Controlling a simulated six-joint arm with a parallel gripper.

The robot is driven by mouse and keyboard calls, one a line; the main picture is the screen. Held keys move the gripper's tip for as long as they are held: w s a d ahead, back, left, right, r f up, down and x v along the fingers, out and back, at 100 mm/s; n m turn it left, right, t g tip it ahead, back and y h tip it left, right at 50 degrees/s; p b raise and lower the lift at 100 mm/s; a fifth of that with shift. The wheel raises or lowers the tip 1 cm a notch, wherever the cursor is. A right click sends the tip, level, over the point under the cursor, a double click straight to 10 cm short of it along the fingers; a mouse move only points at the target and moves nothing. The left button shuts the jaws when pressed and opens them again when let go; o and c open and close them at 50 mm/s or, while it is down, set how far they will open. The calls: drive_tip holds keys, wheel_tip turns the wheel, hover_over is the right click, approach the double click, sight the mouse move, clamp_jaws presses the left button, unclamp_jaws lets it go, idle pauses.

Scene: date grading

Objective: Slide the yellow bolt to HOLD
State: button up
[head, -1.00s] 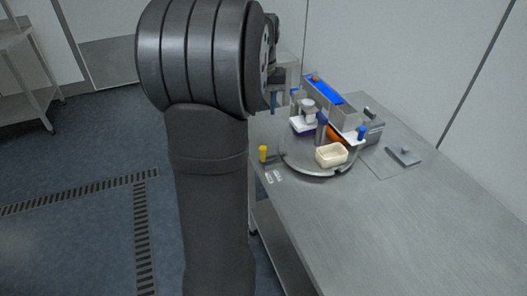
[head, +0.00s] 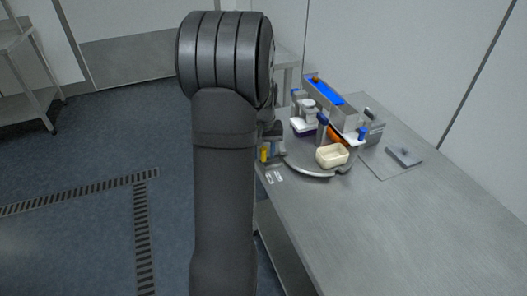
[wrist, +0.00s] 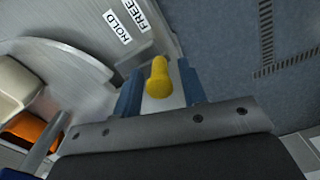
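The yellow bolt (wrist: 159,78) stands up between the two blue fingers of my gripper (wrist: 160,92) in the wrist view. A narrow gap shows on each side of the bolt, so the fingers look open around it, not pressed on it. The HOLD label (wrist: 118,26) and the FREE label (wrist: 142,14) lie side by side on the metal surface beyond the bolt. I cannot tell which label the bolt lines up with. In the head view the bolt (head: 265,152) shows at the table's left edge, with my gripper beside it, mostly hidden by my arm.
A round grey turntable (head: 304,170) carries a cream tub (head: 332,155) close to the bolt. Behind it are a blue-topped metal chute (head: 327,91) and an orange part (head: 334,134). The table's front right (head: 400,230) is clear. Floor lies just left of the bolt.

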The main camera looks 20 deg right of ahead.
clamp_jaws()
drive_tip(key=shift+d, duration=1.75)
unclamp_jaws()
wheel_tip(320, 180, up, 17)
drive_tip(key=shift+r, duration=0.2)
